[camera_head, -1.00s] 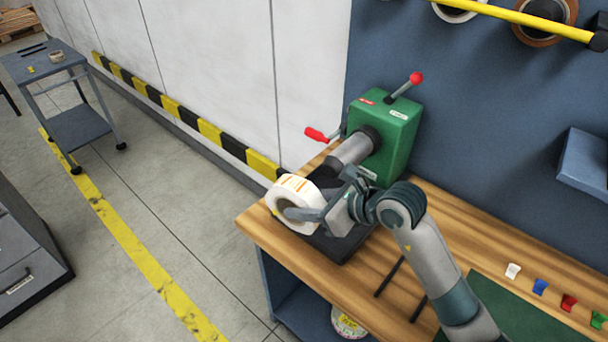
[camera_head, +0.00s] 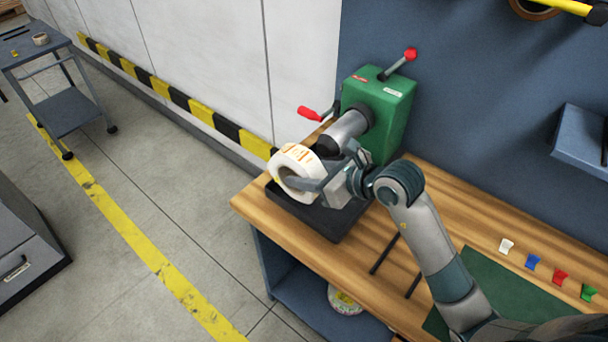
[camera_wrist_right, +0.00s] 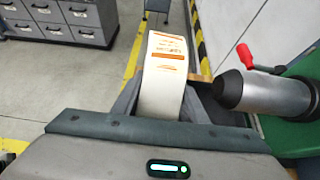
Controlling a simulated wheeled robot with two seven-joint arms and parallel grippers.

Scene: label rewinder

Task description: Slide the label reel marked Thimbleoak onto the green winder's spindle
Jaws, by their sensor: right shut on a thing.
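The green winder (camera_head: 381,112) stands on the bench with its grey spindle (camera_head: 349,128) pointing toward the lower left. A white label reel with orange print (camera_head: 304,160) is held by my right gripper (camera_head: 303,186) in front of the spindle's dark tip. In the right wrist view the reel (camera_wrist_right: 164,75) sits between the two fingers, and the spindle (camera_wrist_right: 272,95) lies to its right, apart from the reel. The reel does not appear to be on the spindle. Its printed name is too small to read. My left gripper is not in view.
A black base plate (camera_head: 325,222) lies on the wooden bench (camera_head: 262,214) under the reel. Red-knobbed levers (camera_head: 310,113) stick out from the winder. Coloured clips (camera_head: 532,262) and a green mat (camera_head: 470,285) lie to the right. A cart (camera_head: 62,108) stands far left.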

